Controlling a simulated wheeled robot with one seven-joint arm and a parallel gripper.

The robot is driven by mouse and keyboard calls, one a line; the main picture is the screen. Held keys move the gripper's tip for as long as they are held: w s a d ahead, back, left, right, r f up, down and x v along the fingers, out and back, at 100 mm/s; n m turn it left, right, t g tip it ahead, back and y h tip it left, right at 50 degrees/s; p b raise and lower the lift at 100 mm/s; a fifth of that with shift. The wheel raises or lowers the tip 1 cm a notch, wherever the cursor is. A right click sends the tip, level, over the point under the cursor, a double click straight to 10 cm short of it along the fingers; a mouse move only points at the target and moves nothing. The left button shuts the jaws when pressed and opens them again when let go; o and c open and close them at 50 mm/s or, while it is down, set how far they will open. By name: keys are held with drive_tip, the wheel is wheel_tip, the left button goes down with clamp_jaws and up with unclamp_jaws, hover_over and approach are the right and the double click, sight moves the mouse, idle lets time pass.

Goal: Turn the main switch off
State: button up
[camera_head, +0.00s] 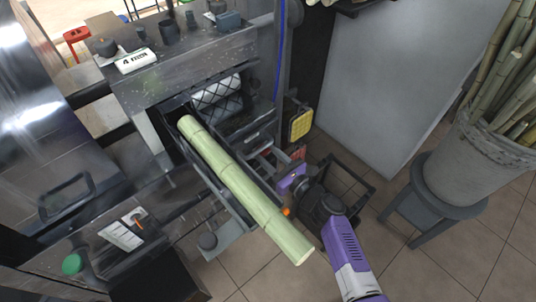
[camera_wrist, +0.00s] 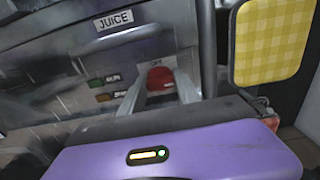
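A red switch (camera_wrist: 160,78) sits on the dark press panel under a small pale label, whose text is too blurred to read surely. My gripper (camera_wrist: 159,92) has its two pale fingers apart, one on each side of the red switch in the wrist view; I cannot tell if they touch it. In the head view my purple gripper (camera_head: 266,152) reaches the press's side beside the cane, and the switch is not clear there. Another switch with an orange lever (camera_head: 139,222) sits on a white plate at the lower left, away from my gripper.
A long cane (camera_head: 240,185) sticks out of the press just left of my gripper. A yellow checked pad (camera_wrist: 268,40) stands close on the right. A cane bucket (camera_head: 470,155) stands on a stool.

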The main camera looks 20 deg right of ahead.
clamp_jaws()
drive_tip(key=shift+f+n+b, duration=0.1)
drive_tip(key=shift+n+b, duration=0.2)
drive_tip(key=n+b, duration=0.3)
drive_tip(key=shift+f, duration=0.15)
drive_tip(key=n+b, duration=0.4)
drive_tip(key=n, duration=0.1)
drive_tip(key=shift+a+n+b, duration=0.1)
drive_tip(key=shift+n+b, duration=0.2)
drive_tip(key=shift+n, duration=0.1)
drive_tip(key=n+b, duration=0.3)
drive_tip(key=n, duration=0.1)
drive_tip(key=shift+f+n+b, duration=0.15)
drive_tip(key=shift+n+b, duration=0.15)
drive_tip(key=shift+b, duration=0.05)
drive_tip(key=shift+a+n+b, duration=0.1)
drive_tip(key=shift+n+b, duration=1.35)
drive_tip(key=shift+n, duration=0.45)
